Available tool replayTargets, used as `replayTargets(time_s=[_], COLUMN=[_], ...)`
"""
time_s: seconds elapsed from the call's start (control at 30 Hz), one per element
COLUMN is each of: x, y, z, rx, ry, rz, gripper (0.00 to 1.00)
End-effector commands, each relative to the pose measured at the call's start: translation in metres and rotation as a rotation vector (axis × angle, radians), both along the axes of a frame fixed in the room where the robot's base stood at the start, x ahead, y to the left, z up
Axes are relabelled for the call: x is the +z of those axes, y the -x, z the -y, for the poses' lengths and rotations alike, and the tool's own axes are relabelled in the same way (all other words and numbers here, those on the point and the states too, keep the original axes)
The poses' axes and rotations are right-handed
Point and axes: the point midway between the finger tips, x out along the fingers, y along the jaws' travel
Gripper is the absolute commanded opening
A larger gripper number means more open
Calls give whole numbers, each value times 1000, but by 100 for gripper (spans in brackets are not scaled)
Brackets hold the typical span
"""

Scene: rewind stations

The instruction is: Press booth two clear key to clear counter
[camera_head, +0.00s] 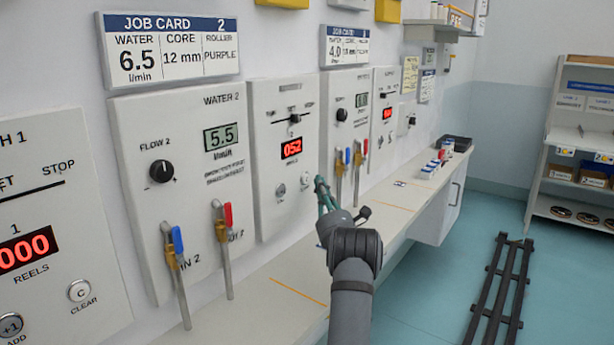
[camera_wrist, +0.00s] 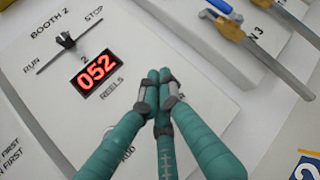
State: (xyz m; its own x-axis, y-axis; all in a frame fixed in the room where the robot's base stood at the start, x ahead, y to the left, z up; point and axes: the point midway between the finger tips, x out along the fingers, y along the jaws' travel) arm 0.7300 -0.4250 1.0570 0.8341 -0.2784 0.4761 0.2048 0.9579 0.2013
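The booth two panel (camera_head: 270,205) is a white wall box, and the wrist view shows its "BOOTH 2" face (camera_wrist: 215,100). Its red counter display (camera_head: 291,148) reads 052, as it also does in the wrist view (camera_wrist: 97,73). The small round clear key (camera_head: 305,179) sits at the panel's lower right in the head view; in the wrist view I cannot make it out, and the fingers cover part of the face. My gripper (camera_head: 321,186) has teal fingers brought together and empty (camera_wrist: 160,76). It is close in front of the panel's lower right; I cannot tell whether it touches.
The run/stop knob (camera_wrist: 65,41) is above the counter. Valve pipes with red and blue handles (camera_head: 349,160) stand just right of my gripper, and the water 2 panel (camera_head: 190,130) is to the left. A narrow ledge (camera_head: 265,290) runs below. Floor rails (camera_head: 500,290) lie at right.

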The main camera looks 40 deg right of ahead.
Motion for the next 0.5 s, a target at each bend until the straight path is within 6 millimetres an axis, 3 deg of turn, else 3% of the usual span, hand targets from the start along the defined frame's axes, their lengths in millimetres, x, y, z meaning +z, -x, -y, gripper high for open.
replayTargets(time_s=[0.5], x=[-1], y=[-11], z=[-4], rx=[0], ry=[-1], rz=[0], gripper=[0])
